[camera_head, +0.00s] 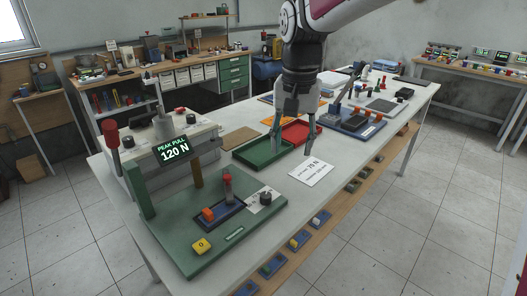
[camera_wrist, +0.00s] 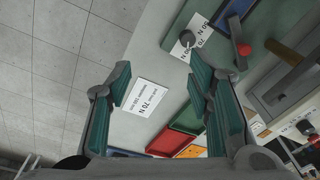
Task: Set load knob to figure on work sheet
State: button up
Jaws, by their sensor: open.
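The work sheet (camera_head: 311,172) is a white card flat on the bench in front of the trays. In the wrist view the sheet (camera_wrist: 147,97) reads what looks like 70 N; its smaller print is unclear. The dark round load knob (camera_head: 266,198) sits on a white scale plate on the green base of the tester. The knob also shows in the wrist view (camera_wrist: 189,41), at the top; its pointer setting is too small to read. My gripper (camera_head: 293,147) is open and empty above the bench, behind the sheet and apart from the knob.
The tester's display (camera_head: 174,150) reads PEAK PULL 120 N. Green (camera_head: 262,153) and red (camera_head: 301,132) trays lie behind the sheet.

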jog(key=m+g, duration=0.1)
send_over(266, 195)
notch_tip(266, 195, down, 7)
notch_tip(266, 195, down, 13)
jog(key=shift+f+p, duration=0.1)
jog(key=shift+p, duration=0.3)
grip_shut()
